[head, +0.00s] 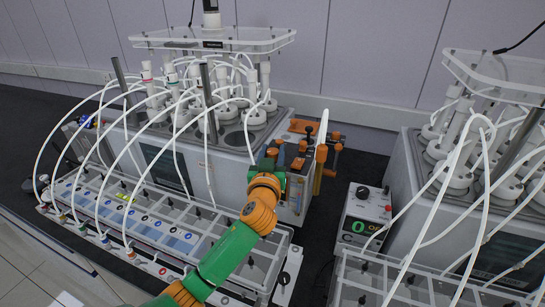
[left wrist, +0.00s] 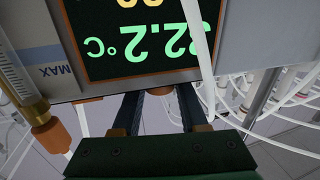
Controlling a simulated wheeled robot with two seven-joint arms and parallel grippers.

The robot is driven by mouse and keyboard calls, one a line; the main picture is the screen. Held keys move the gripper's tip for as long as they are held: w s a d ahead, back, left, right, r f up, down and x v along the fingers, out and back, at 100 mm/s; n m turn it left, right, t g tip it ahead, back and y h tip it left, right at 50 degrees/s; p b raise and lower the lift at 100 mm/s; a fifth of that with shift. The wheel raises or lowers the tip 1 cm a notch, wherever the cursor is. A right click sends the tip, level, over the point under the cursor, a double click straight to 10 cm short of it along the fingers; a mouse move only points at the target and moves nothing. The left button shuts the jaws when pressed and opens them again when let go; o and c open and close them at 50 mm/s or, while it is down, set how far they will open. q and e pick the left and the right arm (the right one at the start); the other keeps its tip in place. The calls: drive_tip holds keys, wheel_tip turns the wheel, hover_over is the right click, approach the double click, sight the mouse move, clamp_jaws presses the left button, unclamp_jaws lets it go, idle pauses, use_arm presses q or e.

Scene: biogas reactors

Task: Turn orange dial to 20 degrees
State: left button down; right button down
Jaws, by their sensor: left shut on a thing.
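My left gripper (head: 282,156) reaches the front of the left reactor unit's controller, near its right end. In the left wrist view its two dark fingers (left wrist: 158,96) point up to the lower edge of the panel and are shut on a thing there. An orange piece, apparently the orange dial (left wrist: 88,98), peeks out under the display beside the fingertips; most of it is hidden. The dial's angle cannot be read. The display (left wrist: 140,38) appears upside down, with green digits ending in 2.2 °C. My right gripper is in neither view.
Orange-capped fittings and a tube (head: 321,155) stand right beside the gripper. A small box with a green readout (head: 365,215) stands to the right. Several white hoses (head: 125,150) arch over a clear-lidded tray (head: 150,225) in front. A second reactor unit (head: 480,170) is at the right.

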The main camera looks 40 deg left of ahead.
use_arm(q)
drive_tip(key=shift+f+n+g+y+b, duration=0.4)
drive_tip(key=shift+n+y+b, duration=0.2)
drive_tip(key=shift+y+b, duration=0.1)
drive_tip(key=shift+r+n+g+y+b, duration=0.3)
drive_tip(key=shift+n+g+y+b, duration=0.35)
drive_tip(key=shift+y, duration=0.25)
drive_tip(key=c, duration=0.7)
unclamp_jaws()
drive_tip(key=shift+w, duration=0.1)
